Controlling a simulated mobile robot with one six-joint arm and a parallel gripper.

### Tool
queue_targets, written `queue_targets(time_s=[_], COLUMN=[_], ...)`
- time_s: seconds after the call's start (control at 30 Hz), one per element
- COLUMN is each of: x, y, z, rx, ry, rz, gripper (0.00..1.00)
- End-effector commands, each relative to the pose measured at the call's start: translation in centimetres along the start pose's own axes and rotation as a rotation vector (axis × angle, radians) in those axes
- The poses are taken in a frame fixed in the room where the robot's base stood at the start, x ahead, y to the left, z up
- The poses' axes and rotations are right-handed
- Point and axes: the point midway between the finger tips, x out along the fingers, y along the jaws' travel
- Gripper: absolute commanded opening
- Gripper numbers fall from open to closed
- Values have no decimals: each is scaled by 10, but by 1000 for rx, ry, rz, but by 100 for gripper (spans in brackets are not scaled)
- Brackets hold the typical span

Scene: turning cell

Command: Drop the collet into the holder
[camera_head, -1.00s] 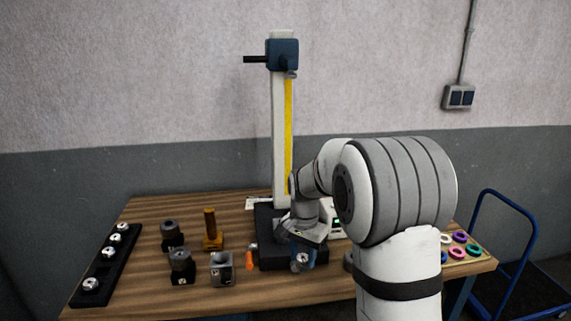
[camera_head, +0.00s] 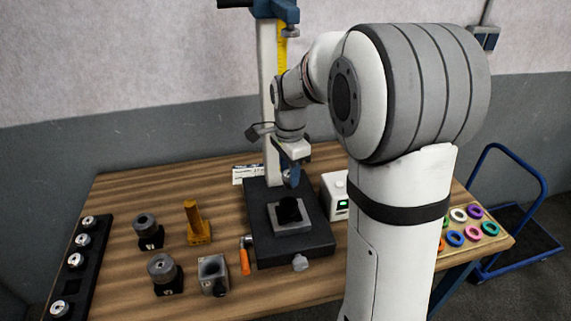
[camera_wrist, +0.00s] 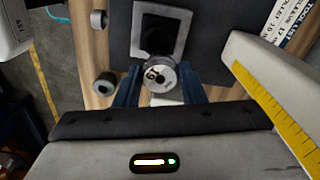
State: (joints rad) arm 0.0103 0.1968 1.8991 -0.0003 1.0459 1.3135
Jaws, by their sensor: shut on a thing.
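My gripper (camera_head: 290,181) has blue fingers and is in the air over the press base. In the wrist view its fingers (camera_wrist: 159,88) are shut on a silver round collet (camera_wrist: 160,74) with a dark central hole and a mark on its face. In the head view the collet is small and mostly covered by the fingers. A black block-like holder (camera_head: 289,209) stands on a light grey square plate on the press base. It also shows in the wrist view (camera_wrist: 157,36), just beyond the collet. The collet appears apart from it, but the exact gap cannot be told.
The press column (camera_head: 268,95) rises close behind my gripper. Dark holders (camera_head: 147,231), a grey block (camera_head: 212,274), a brass post (camera_head: 196,222) and an orange-handled tool (camera_head: 245,257) stand left. A black rack (camera_head: 75,268) holds several collets. A white box (camera_head: 336,196) is right.

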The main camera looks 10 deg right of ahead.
Motion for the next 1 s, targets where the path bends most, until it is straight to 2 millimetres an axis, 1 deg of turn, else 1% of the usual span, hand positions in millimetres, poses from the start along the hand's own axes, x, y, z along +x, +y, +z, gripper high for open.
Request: queue_targets(time_s=[1.0], x=[59], y=[-1], z=[4], rx=[-11], ry=[0], rz=[-1], gripper=[10])
